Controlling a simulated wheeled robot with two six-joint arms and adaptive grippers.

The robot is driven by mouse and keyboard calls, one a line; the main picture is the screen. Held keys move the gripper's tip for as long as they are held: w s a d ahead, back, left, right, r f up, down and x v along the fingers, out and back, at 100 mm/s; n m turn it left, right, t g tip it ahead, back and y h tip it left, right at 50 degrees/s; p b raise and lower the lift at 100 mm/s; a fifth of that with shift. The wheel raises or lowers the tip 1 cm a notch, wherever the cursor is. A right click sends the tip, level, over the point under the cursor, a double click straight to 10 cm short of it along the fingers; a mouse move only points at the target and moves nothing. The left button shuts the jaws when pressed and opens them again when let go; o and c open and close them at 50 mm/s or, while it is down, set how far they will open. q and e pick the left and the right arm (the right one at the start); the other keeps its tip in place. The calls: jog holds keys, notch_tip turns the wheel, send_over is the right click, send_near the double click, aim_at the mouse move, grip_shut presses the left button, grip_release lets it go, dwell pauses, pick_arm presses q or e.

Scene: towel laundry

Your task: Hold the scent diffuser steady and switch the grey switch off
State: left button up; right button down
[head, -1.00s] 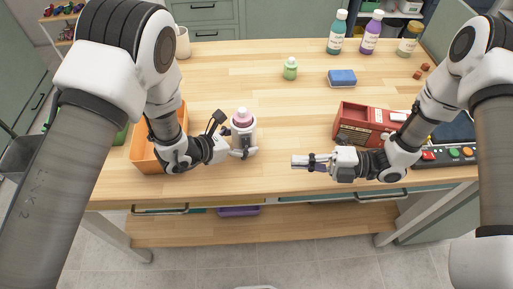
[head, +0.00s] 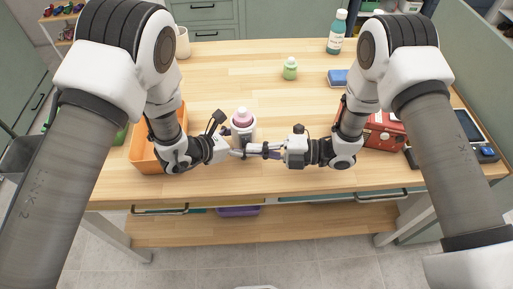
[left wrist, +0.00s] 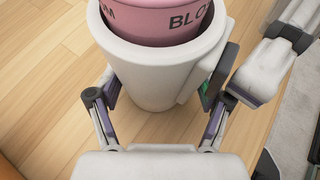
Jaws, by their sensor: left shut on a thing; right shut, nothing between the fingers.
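The scent diffuser, a white cup with a pink top (head: 242,118), stands upright on the table. In the left wrist view its white body (left wrist: 155,75) fills the upper middle, with black letters on the pink part. My left gripper (head: 238,151) is shut around its lower body. A dark panel (left wrist: 219,75) with a green patch sits on the diffuser's right side; I cannot clearly make out the grey switch there. My right gripper (head: 250,151) is shut and empty, its tips close beside the panel. It shows in the left wrist view (left wrist: 238,92); I cannot tell whether it touches.
An orange bin (head: 146,165) stands left of the diffuser, partly behind my left arm. A red box (head: 384,133) is at the right, behind my right arm. A green bottle (head: 290,69) and blue sponge (head: 338,77) stand farther back.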

pick_arm(q)
jog(key=shift+a, duration=0.1)
pick_arm(e)
jog(key=shift+w+a, duration=0.1)
pick_arm(q)
jog(key=shift+s, duration=0.1)
pick_arm(e)
jog(key=shift+w+f+n, duration=0.15)
jog(key=shift+w+n, duration=0.25)
jog(key=shift+n, duration=0.2)
jog(key=d, duration=0.2)
jog(key=s+d, duration=0.1)
jog(key=d, duration=0.4)
jog(key=shift+s+d, duration=0.15)
jog(key=shift+d, duration=0.1)
pick_arm(q)
jog(key=o, duration=0.8)
